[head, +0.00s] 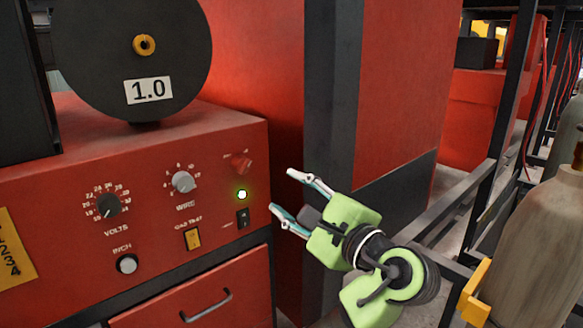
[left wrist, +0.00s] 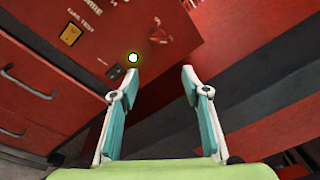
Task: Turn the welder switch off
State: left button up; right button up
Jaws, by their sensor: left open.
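The red welder (head: 215,270) stands at the left in the head view, its front panel facing me. A small black rocker switch (head: 242,218) sits at the panel's right edge, under a lit green lamp (head: 241,194). A red rotary knob (head: 241,161) is above the lamp. My left gripper (head: 282,190) is open and empty, just right of the panel edge, apart from the switch in the picture. In the left wrist view the black switch (left wrist: 115,72) shows beside the left fingertip, partly covered by it; the lamp (left wrist: 133,57) glows just above that fingertip.
The panel also has a volts dial (head: 107,205), a wire dial (head: 184,182), a yellow gas test switch (head: 193,239) and an inch button (head: 127,264). A drawer handle (head: 207,305) sticks out below. A dark post (head: 330,90) stands behind my gripper. A gas cylinder (head: 535,250) stands at right.

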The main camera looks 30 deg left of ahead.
pick_arm(q)
jog(key=p, duration=0.3)
send_near(247, 168)
jog(key=a, duration=0.1)
jog(key=p+x, duration=0.2)
jog(key=x, duration=0.5)
jog(key=shift+w+r+p, duration=0.15)
jog(key=shift+w+p, duration=0.1)
jog(key=shift+p, duration=0.1)
jog(key=shift+w+a, duration=0.1)
jog(key=shift+a, duration=0.35)
jog(key=shift+w, duration=0.15)
pick_arm(e)
jog(key=r, duration=0.5)
jog(key=shift+s+r, duration=0.4)
pick_arm(q)
jog(key=c, duration=1.1)
pick_arm(e)
jog(key=shift+s+d, duration=0.1)
jog(key=shift+s, duration=0.1)
